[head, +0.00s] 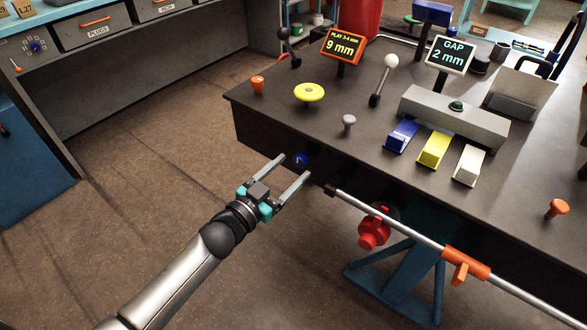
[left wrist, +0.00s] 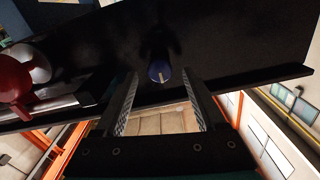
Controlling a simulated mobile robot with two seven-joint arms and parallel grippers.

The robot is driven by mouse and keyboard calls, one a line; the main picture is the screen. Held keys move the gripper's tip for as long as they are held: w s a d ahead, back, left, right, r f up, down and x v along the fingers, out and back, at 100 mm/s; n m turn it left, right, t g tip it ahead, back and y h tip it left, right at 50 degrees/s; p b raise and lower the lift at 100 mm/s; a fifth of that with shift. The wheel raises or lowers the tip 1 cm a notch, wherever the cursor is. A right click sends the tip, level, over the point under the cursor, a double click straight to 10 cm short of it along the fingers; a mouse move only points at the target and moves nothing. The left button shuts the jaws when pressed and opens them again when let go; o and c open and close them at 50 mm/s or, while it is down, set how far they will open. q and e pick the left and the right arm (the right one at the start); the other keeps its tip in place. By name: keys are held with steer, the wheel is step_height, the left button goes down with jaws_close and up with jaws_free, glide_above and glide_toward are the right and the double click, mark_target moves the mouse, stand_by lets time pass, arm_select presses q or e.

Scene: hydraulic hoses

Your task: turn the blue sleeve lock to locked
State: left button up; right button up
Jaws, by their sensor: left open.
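The blue sleeve lock (head: 300,159) is a small round blue knob on the dark front face of the bench. It also shows in the left wrist view (left wrist: 158,70), with a short pale mark on its end that looks near upright there. My left gripper (head: 295,166) is open in front of that face, one finger on each side of the knob. In the left wrist view its fingers (left wrist: 159,74) stand apart with the knob between and beyond their tips. I see no contact. My right gripper is not in view.
The bench top (head: 290,125) holds levers, pedals and two displays. The floor to the left is clear.

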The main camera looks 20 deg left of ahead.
arm_select(q)
steer(key=shift+x, duration=0.95)
steer(key=shift+c, duration=0.3)
jaws_close()
